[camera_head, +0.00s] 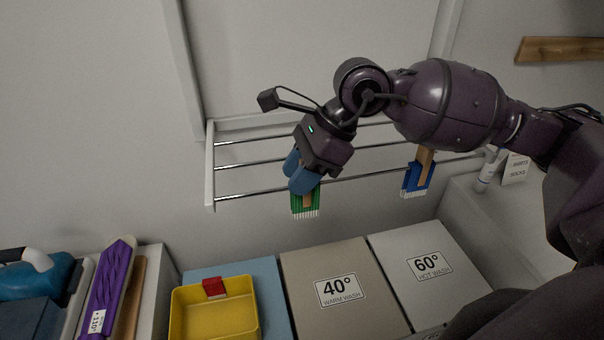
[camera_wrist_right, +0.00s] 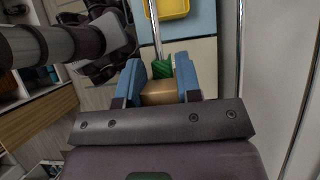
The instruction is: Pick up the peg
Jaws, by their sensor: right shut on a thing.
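A green peg (camera_head: 304,201) with a wooden part and a pale, comb-like lower edge is at the front rail of the wall rack, left of its middle. My right gripper (camera_head: 299,174) is shut on this peg from above, with its blue fingers on either side. In the right wrist view, the tan wooden part (camera_wrist_right: 160,92) sits between the fingers and the green part (camera_wrist_right: 161,68) shows beyond it. The fingers hide part of the peg, and I cannot tell whether it still touches the rail. My left gripper is not in view.
The white rack (camera_head: 210,165) has several thin metal rails. A blue peg (camera_head: 416,178) with a wooden part hangs further right. Below are a yellow tray (camera_head: 215,312) with a red block (camera_head: 214,288), a 40° lid (camera_head: 310,262) and a 60° lid (camera_head: 400,240). A purple item (camera_head: 112,272) stands left.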

